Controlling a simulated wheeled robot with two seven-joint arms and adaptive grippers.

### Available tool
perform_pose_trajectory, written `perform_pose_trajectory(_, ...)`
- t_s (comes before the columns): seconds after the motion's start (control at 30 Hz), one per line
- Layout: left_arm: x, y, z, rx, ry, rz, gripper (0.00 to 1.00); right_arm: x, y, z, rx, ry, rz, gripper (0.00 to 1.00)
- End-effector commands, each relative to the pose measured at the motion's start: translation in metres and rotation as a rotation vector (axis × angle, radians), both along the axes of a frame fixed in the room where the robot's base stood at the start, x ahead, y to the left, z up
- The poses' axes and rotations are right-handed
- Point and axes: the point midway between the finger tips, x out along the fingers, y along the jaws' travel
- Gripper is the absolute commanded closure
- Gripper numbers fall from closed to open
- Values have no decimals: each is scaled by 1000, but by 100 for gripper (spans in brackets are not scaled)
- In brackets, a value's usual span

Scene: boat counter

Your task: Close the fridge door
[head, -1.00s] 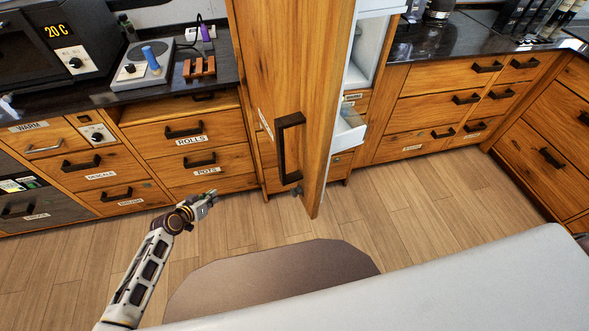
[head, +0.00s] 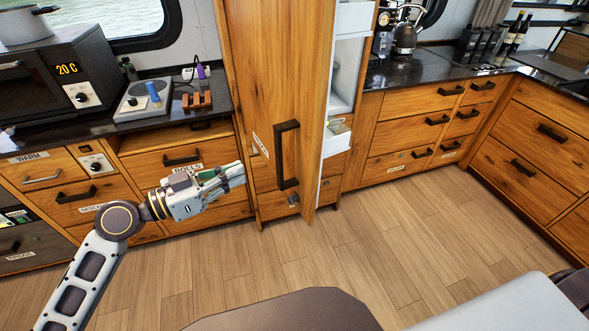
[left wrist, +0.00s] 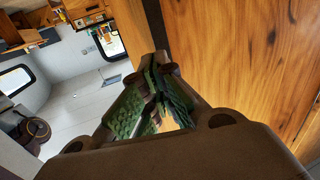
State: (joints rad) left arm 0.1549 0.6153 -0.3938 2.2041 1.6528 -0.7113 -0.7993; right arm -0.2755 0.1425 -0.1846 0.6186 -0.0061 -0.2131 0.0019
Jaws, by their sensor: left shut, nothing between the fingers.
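The fridge door (head: 262,60) is a tall wooden panel with a black bar handle (head: 287,155). It stands open, and the white fridge interior (head: 346,65) shows to the right of its free edge. My left gripper (head: 241,173) is shut and empty, left of the handle and in front of the drawers. In the left wrist view, its closed fingers (left wrist: 155,95) with green pads point toward a gap beside a large wooden panel (left wrist: 245,50). Contact with the panel cannot be told. My right gripper is not in view.
A counter with an oven (head: 65,75) and drawers stands left of the fridge. More wooden drawers (head: 400,135) line the right, under a dark counter with a kettle (head: 404,38) and bottles. The wooden floor (head: 400,225) in front is clear.

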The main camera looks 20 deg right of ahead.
Motion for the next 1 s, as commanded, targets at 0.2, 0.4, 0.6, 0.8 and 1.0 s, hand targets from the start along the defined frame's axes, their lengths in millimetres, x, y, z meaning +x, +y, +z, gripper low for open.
perform_pose_trajectory(0.2,-29,-10,22,-17,-43,-75,100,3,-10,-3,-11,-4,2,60)
perform_pose_trajectory(0.4,-29,-10,23,-19,-43,-78,100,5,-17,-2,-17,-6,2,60)
perform_pose_trajectory(0.6,-29,-11,23,-19,-42,-77,100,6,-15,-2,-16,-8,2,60)
perform_pose_trajectory(0.8,-27,-17,23,-19,-42,-76,100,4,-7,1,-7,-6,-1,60)
perform_pose_trajectory(1.0,-24,-32,25,-20,-42,-76,100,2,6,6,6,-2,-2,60)
